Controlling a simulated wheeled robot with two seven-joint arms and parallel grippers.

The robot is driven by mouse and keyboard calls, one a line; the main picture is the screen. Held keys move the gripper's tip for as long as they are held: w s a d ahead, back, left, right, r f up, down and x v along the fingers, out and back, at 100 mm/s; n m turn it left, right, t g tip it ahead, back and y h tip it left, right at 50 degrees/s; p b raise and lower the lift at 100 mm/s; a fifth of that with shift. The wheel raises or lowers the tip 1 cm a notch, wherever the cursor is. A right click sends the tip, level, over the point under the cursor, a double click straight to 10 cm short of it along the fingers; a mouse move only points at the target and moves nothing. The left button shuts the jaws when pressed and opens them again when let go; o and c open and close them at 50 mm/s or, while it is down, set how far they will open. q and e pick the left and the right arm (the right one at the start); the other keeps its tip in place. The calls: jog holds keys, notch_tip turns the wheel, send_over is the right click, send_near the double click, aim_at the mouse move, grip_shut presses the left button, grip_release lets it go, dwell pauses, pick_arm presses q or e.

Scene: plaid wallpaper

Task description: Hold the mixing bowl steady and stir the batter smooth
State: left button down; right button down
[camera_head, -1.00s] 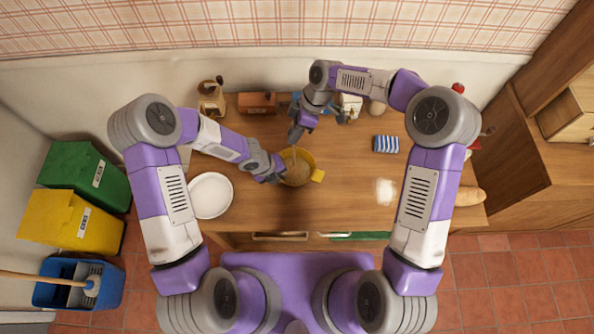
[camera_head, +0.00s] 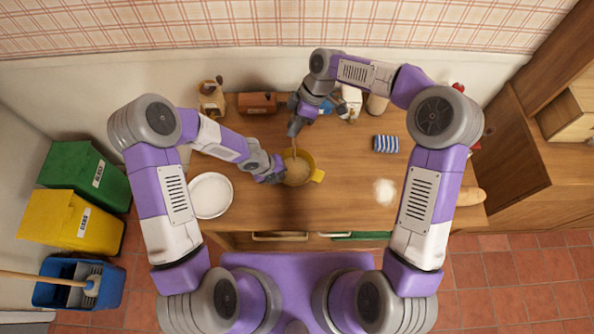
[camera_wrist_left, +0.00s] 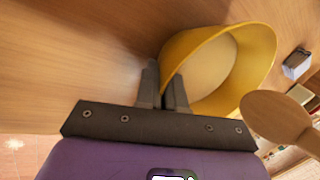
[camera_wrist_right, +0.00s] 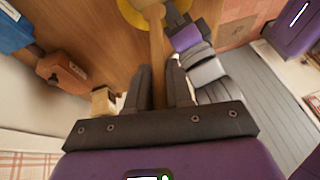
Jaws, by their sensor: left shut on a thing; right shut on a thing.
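The yellow mixing bowl (camera_head: 317,176) stands on the table with pale tan batter (camera_head: 297,172) inside. My left gripper (camera_head: 276,176) is shut on the bowl's rim at its left side; the left wrist view shows the fingers (camera_wrist_left: 163,90) on the yellow wall (camera_wrist_left: 262,50). My right gripper (camera_head: 294,133) is behind and above the bowl, shut on the wooden spoon's handle (camera_wrist_right: 157,50). In the left wrist view the round spoon head (camera_wrist_left: 275,118) appears outside the bowl's mouth, seemingly above the batter. The batter's texture is too small to judge.
A white plate (camera_head: 210,195) lies left of the bowl. A striped blue cloth (camera_head: 386,143) and a white powdery patch (camera_head: 384,191) lie to the right.

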jog(key=shift+r, duration=2.05)
pick_arm(q)
jog(key=c, duration=1.2)
grip_release()
jog(key=shift+o, duration=0.2)
jog(key=v, duration=1.2)
